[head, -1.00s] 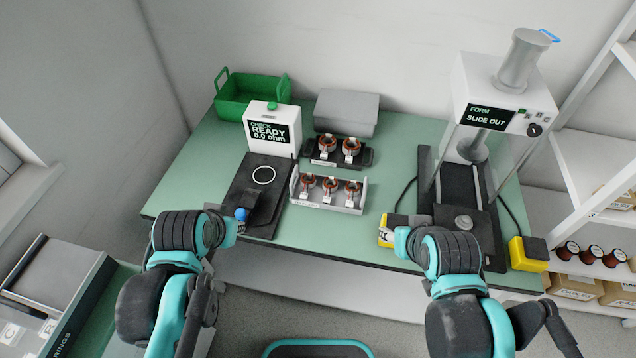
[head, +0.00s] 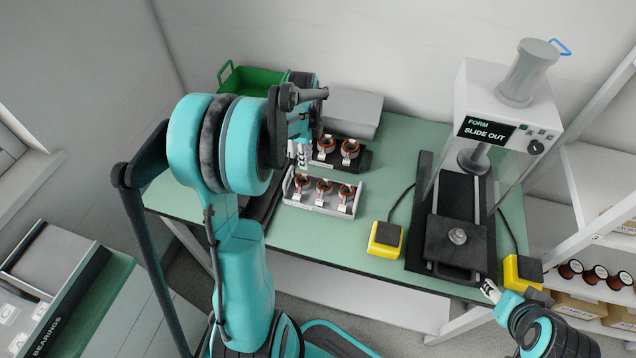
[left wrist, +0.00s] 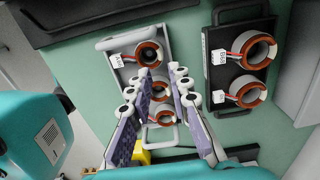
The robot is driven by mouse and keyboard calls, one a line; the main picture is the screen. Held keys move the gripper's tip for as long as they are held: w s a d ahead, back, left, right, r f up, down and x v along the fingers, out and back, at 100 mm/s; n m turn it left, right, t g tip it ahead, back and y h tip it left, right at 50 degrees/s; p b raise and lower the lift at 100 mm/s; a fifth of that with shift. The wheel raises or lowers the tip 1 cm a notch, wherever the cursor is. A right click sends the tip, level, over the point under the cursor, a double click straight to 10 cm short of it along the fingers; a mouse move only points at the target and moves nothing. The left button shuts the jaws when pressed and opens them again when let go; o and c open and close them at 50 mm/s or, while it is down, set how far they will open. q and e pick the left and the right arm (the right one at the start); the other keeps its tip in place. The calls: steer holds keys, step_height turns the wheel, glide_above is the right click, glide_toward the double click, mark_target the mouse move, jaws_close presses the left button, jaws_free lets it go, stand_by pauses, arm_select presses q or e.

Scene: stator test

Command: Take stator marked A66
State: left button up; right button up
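A light grey tray (head: 318,208) holds three copper-wound stators in a row. The leftmost stator (head: 303,182) is the top one in the left wrist view (left wrist: 149,53); its white tag (left wrist: 117,60) appears to read A66. The middle stator (head: 324,187) and right stator (head: 346,192) stand beside it, partly behind my fingers in the left wrist view. My left gripper (left wrist: 162,70) is open and empty above the tray; in the head view it shows (head: 303,152) just behind the tray's left end. My right gripper (head: 490,290) is by the table's front right edge; its opening is unclear.
A dark rack (left wrist: 237,75) with two more stators stands behind the tray. A yellow button box (head: 386,239) is right of the tray, beside the forming press (head: 487,108) reading SLIDE OUT. A green bin (head: 250,80) is at the back left. My left arm hides the checker.

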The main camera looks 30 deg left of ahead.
mark_target(301, 187)
arm_select(q)
steer(key=f+b, duration=0.1)
steer(key=f, duration=0.1)
steer(key=f+b, duration=0.1)
steer(key=f, duration=0.1)
steer(key=f+b, duration=0.1)
steer(key=f, duration=0.2)
steer(key=shift+a+f, duration=0.1)
steer(key=shift+a, duration=0.25)
jaws_close()
